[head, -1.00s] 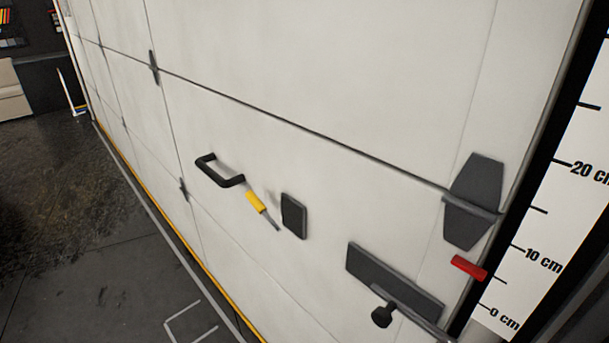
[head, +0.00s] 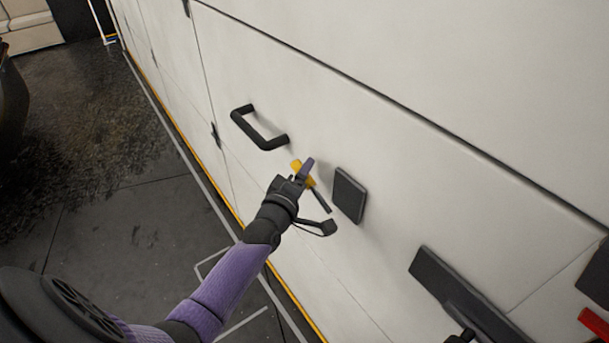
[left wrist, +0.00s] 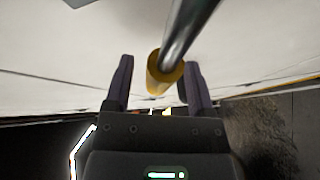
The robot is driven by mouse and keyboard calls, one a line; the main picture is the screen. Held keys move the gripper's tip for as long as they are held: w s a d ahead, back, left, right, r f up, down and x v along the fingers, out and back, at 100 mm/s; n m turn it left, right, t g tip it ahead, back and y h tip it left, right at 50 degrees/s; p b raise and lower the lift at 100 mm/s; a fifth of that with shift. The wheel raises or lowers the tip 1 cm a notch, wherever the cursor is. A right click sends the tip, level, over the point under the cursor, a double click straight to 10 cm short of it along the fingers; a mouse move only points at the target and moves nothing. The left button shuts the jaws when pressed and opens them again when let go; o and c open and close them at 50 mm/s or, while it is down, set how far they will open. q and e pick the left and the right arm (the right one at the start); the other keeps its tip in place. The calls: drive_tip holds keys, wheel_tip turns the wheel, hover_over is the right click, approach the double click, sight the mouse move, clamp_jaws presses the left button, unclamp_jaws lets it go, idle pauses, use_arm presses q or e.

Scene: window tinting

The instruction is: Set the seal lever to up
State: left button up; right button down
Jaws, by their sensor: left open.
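The lever has a yellow grip (head: 296,165) and a thin dark rod (head: 321,203) on the white door panel. In the head view it slants, with the yellow end upper left and the rod end lower right. My left gripper (head: 304,176) is open at the yellow grip and hides part of it. In the left wrist view, the yellow grip (left wrist: 160,80) lies between the two spread fingers of my left gripper (left wrist: 159,62), nearer the right finger. The grey rod passes up out of that view. Contact cannot be told.
A black pull handle (head: 258,130) is up and left of the lever. A dark square plate (head: 348,195) is just right of it. A long dark plate (head: 455,290) and a red grip (head: 596,321) are lower right. Open floor (head: 110,235) lies left.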

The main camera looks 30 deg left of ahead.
use_arm(q)
drive_tip(key=shift+w, duration=0.25)
clamp_jaws()
idle(1.3)
